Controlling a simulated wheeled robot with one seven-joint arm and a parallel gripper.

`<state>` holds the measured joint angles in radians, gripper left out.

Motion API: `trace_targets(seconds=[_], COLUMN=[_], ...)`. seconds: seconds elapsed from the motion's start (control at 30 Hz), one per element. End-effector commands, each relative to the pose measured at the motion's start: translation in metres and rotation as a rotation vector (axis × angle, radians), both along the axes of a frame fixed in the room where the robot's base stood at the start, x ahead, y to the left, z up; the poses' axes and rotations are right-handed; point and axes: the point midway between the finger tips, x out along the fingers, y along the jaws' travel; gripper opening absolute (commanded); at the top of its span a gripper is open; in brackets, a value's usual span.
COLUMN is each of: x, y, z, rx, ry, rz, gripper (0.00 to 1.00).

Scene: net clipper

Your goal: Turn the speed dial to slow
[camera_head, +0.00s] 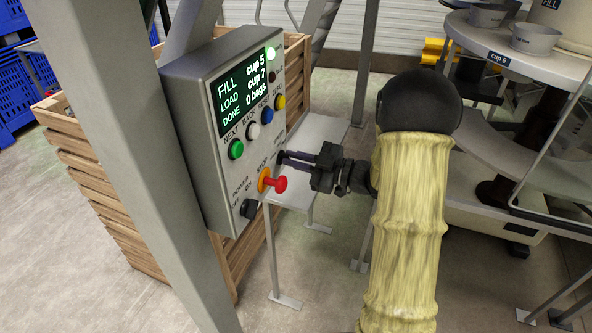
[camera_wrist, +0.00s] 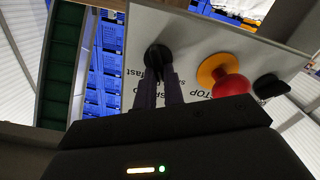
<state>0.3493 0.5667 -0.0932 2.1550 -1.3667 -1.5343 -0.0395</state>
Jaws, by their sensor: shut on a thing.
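The grey control box (camera_head: 225,180) faces right in the head view. The black speed dial (camera_wrist: 156,55) is near the panel's edge in the wrist view, beside lettering of which "fast" is readable. In the head view the dial (camera_head: 281,157) is mostly hidden by my fingertips. My gripper (camera_head: 287,158) reaches it from the right, and its two fingers are shut on the dial. In the wrist view the fingers (camera_wrist: 160,88) sit at the dial's knob, one to each side. The pointer's exact setting is hard to read.
The red stop button (camera_head: 275,183) on its yellow collar sits just below my fingers. A black power switch (camera_head: 249,209) is lower. Green, white, blue and yellow buttons line the panel above. A grey post (camera_head: 130,150) stands left, a wooden crate (camera_head: 105,200) behind.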

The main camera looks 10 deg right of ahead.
Motion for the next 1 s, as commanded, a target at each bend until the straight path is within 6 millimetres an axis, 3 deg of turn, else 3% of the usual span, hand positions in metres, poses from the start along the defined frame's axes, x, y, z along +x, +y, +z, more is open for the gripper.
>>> trace_targets(seconds=[0.03, 0.4, 1.0], x=[-0.0004, -0.0021, -0.0025], y=[-0.0003, 0.001, 0.0013], z=[-0.0074, -0.0059, -0.0031], rx=[-0.025, -0.167, -0.202], ry=[-0.035, -0.227, -0.273], rz=[-0.001, 0.0, 0.001], gripper=[0.0, 0.0, 0.0])
